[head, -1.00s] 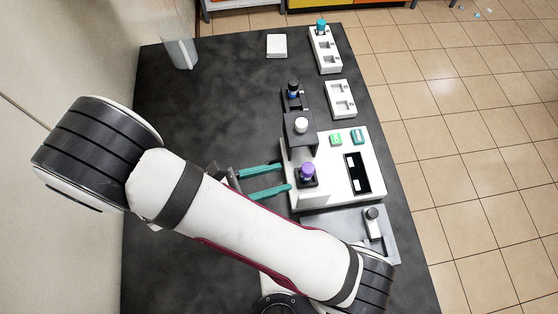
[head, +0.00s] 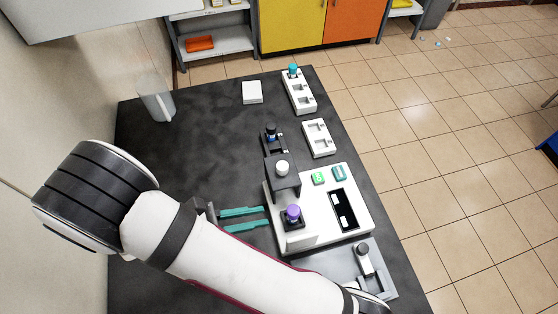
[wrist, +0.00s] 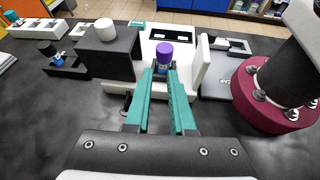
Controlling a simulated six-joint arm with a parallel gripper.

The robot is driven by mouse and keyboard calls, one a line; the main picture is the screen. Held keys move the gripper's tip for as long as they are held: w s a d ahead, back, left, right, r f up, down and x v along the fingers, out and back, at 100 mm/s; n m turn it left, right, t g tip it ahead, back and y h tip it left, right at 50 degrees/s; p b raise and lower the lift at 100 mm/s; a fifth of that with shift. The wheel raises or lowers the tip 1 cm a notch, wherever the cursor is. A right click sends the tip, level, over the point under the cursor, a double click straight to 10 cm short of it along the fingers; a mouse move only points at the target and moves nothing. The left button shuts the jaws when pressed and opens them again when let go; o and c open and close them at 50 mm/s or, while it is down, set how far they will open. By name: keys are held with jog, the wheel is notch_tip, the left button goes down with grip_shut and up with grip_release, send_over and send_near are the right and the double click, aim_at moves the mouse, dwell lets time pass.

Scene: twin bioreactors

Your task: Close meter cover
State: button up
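The white meter unit (head: 354,210) stands on the dark table. It carries a purple-capped vial (head: 293,213) upright in a black holder, also seen in the wrist view (wrist: 164,52). A white upright panel (wrist: 202,66) stands just right of the vial in the wrist view; I cannot tell if it is the meter cover. A dark grey block with a white knob (head: 282,168) stands beside the vial. My gripper (head: 266,216) has its two teal fingers apart and empty. The fingertips (wrist: 161,74) are left of the vial in the head view, short of it.
A grey plate with a black-topped post (head: 364,258) lies in front of the unit. White racks (head: 318,139) and a blue vial in a black holder (head: 271,136) lie behind. A clear container (head: 157,103) stands at the back left. The table's left-middle is clear.

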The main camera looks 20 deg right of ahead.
jog(key=w+r+m+g+y, duration=0.1)
jog(key=w+m+g, duration=0.1)
jog(key=w+m, duration=0.1)
jog(key=w+r+m+g+y, duration=0.1)
jog(key=w+m+g+y, duration=0.1)
jog(key=w+m, duration=0.1)
jog(key=w+r+m+g+y, duration=0.1)
jog(key=w+m+g+y, duration=0.1)
jog(key=w+m, duration=0.1)
jog(key=shift+w+a+r, duration=0.1)
jog(key=shift+w+r, duration=0.15)
jog(key=shift+w, duration=0.45)
grip_shut()
jog(key=m+y, duration=0.6)
send_near(274, 160)
jog(key=shift+m+y, duration=0.3)
jog(key=x, duration=0.6)
jog(key=shift+d, duration=0.3)
jog(key=shift+s+d, duration=0.15)
jog(key=shift+s, duration=0.5)
jog(key=s, duration=1.1)
jog(key=shift+s, duration=0.2)
